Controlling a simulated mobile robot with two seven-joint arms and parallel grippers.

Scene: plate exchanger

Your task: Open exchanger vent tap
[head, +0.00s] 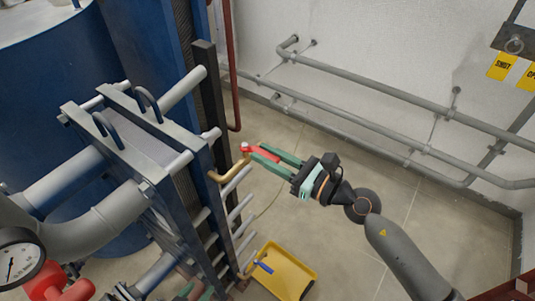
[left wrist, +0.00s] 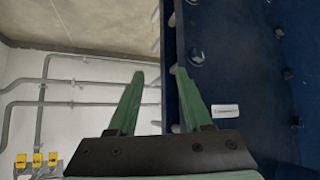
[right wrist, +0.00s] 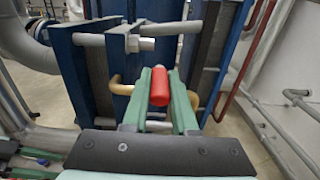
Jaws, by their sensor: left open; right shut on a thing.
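The vent tap has a red lever (head: 260,154), which sits at the end of a bent brass pipe (head: 228,174) on the side of the plate exchanger (head: 148,140). My right gripper (head: 258,151) is shut on the red lever. In the right wrist view the red lever (right wrist: 160,87) lies between the green fingers, with brass pipe (right wrist: 120,86) showing beside them. My left gripper (left wrist: 159,71) is open and empty, close to a dark blue plate (left wrist: 245,65) with bolts and a white label. In the head view only green bits of it show low behind the exchanger bars.
A yellow tray (head: 297,262) with a blue-handled item stands on the floor below. A pressure gauge (head: 15,262) and a red valve handle (head: 58,287) are at lower left. Grey pipes (head: 385,122) run along the wall. The floor right of the exchanger is mostly clear.

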